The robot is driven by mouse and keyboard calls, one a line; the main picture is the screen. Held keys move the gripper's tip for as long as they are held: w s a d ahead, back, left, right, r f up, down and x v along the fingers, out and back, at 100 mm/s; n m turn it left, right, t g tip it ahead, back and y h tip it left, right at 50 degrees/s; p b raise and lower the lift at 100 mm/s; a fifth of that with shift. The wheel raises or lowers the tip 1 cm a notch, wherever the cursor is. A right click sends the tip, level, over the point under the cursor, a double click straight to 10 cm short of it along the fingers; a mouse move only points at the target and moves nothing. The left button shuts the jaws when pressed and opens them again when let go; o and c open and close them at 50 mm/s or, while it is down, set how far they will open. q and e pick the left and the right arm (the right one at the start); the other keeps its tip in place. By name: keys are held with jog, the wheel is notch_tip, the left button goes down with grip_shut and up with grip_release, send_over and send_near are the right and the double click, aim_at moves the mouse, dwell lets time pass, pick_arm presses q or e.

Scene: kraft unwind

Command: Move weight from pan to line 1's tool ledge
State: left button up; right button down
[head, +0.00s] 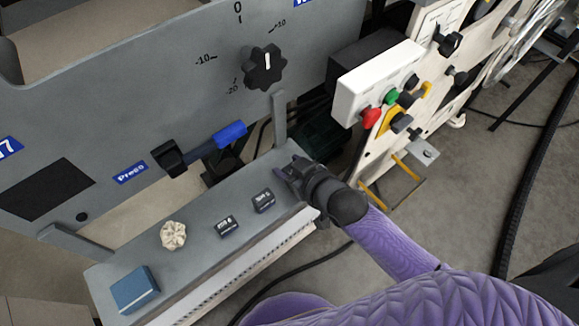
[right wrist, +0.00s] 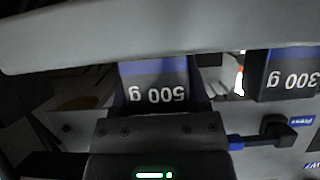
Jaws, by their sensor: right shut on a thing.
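My right gripper (head: 289,172) is at the right end of a long grey ledge (head: 196,260) on the front of a grey machine. It is shut on a dark weight with a blue top band, marked 500 g (right wrist: 158,92) in the right wrist view. My gripper mostly hides this weight in the head view, and I cannot tell whether it touches the ledge. Two small dark labelled weights (head: 264,201) (head: 227,226) stand on the ledge to its left. A weight marked 300 g (right wrist: 290,82) shows in the right wrist view. I cannot identify a pan. My left gripper is not in view.
A whitish lobed object (head: 173,235) and a blue box (head: 134,289) are on the ledge's left part. Above it are a blue-handled lever (head: 229,134) and a black knob (head: 263,68). A white button box (head: 378,82) stands at right. Cables cross the floor.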

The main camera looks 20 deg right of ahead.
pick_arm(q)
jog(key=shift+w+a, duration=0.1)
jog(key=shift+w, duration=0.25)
pick_arm(e)
jog(key=shift+c, duration=0.4)
grip_release()
